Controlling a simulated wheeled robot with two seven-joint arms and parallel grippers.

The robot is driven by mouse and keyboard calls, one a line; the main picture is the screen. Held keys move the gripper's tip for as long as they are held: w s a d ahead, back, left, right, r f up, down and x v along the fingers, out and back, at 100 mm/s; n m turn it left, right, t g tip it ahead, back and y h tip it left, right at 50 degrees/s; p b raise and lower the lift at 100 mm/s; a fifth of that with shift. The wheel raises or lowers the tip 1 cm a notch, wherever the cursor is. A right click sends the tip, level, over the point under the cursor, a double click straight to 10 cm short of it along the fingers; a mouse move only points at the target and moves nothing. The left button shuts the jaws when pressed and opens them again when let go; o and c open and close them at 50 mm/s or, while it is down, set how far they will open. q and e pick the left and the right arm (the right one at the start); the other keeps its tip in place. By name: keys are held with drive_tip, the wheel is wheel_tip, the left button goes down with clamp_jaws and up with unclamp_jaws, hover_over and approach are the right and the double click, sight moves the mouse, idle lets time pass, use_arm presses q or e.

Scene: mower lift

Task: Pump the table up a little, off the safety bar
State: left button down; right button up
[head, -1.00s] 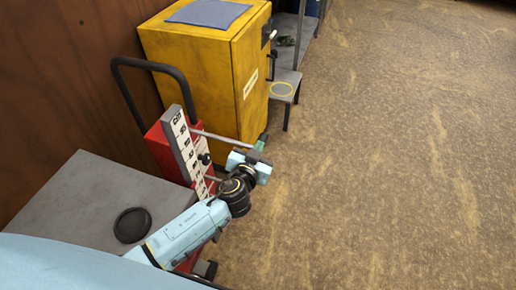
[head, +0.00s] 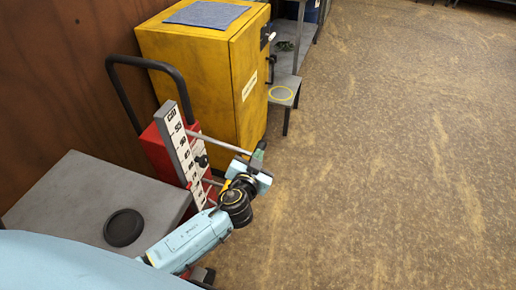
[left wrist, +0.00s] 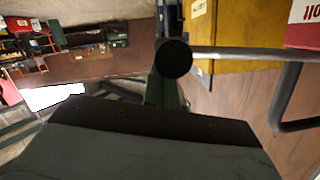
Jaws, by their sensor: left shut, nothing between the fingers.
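The lift has a grey table top (head: 68,192), a red pump unit (head: 160,152) with a black loop handle (head: 113,78), and a white marked scale (head: 183,158). A thin metal lever (head: 220,144) sticks out from beside the scale, its outer end lower than its root. My left gripper (head: 254,165) is shut and empty at that end. In the left wrist view the lever (left wrist: 235,53) ends in a black round knob (left wrist: 173,58), close to my fingers; contact is unclear. A second, shorter rod (head: 212,182) shows lower down. I cannot make out the safety bar for certain.
A black disc (head: 123,227) lies on the table top. A yellow cabinet (head: 200,75) with a blue-grey cloth (head: 207,14) stands behind the lift. A small grey step (head: 284,92) stands beyond it. The brown floor (head: 390,170) to the right is clear.

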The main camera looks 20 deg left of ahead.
use_arm(q)
drive_tip(key=shift+d+r+p, duration=0.1)
drive_tip(key=shift+r+p, duration=0.3)
drive_tip(key=shift+r, duration=0.1)
drive_tip(key=s+d+r+p, duration=0.2)
drive_tip(key=s+r, duration=0.3)
drive_tip(key=s, duration=0.4)
drive_tip(key=shift+s, duration=0.3)
use_arm(e)
drive_tip(key=a+r, duration=0.2)
drive_tip(key=shift+a+r, duration=0.35)
use_arm(q)
drive_tip(key=shift+d+r, duration=0.1)
